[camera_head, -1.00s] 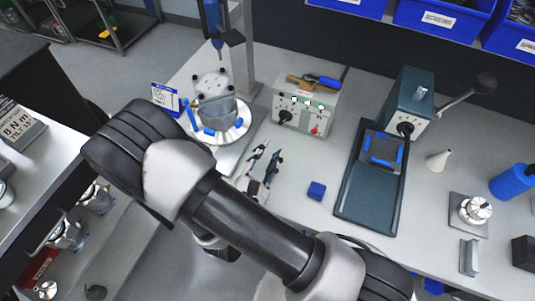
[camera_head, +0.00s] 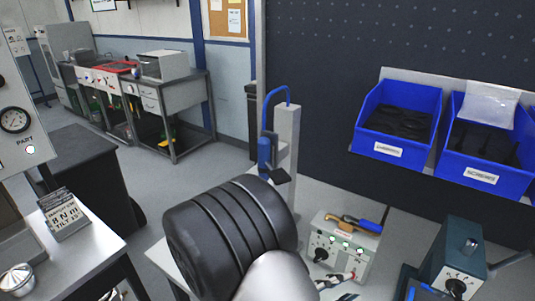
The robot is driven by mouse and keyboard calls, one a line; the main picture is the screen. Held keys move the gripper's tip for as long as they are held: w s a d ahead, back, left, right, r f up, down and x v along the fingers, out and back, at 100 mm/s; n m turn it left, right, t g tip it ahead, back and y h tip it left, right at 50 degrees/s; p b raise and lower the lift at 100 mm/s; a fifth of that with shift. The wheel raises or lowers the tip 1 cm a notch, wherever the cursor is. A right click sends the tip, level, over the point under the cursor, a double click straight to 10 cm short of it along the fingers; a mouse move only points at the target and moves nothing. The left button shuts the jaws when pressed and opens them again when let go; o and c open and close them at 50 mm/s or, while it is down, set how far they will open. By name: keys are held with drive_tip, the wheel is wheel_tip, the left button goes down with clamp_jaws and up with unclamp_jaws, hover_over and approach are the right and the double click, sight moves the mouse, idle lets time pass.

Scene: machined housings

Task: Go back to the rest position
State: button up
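My arm fills the lower middle of the head view, with a ribbed black joint and a pale link in front of the bench. Small white, dark and red pieces (camera_head: 338,281) show just right of the pale link, below the control box. I cannot tell whether they are the fingers of my gripper or tools on the bench. No clear pair of fingertips shows, and nothing held can be made out.
A control box (camera_head: 342,246) with lit buttons stands right of my arm, a screwdriver on top. A press column (camera_head: 287,145) rises behind the arm. Blue bins (camera_head: 398,120) hang at right. A teal press (camera_head: 455,262) stands at lower right. Open floor lies at left.

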drive_tip(key=s+d+r+m+g+y, duration=0.3)
drive_tip(key=s+m+g, duration=0.2)
drive_tip(key=s+m, duration=0.1)
drive_tip(key=s+d+r+m+g+y, duration=0.25)
drive_tip(key=s+m+g+y, duration=0.2)
drive_tip(key=s, duration=0.25)
drive_tip(key=a+r+m+t+y, duration=0.5)
drive_tip(key=a+r+t+y, duration=0.1)
drive_tip(key=a+r+y, duration=0.1)
drive_tip(key=shift+s+a+r, duration=0.2)
drive_tip(key=shift+a+r, duration=0.1)
drive_tip(key=shift+r, duration=0.1)
drive_tip(key=shift+m, duration=0.25)
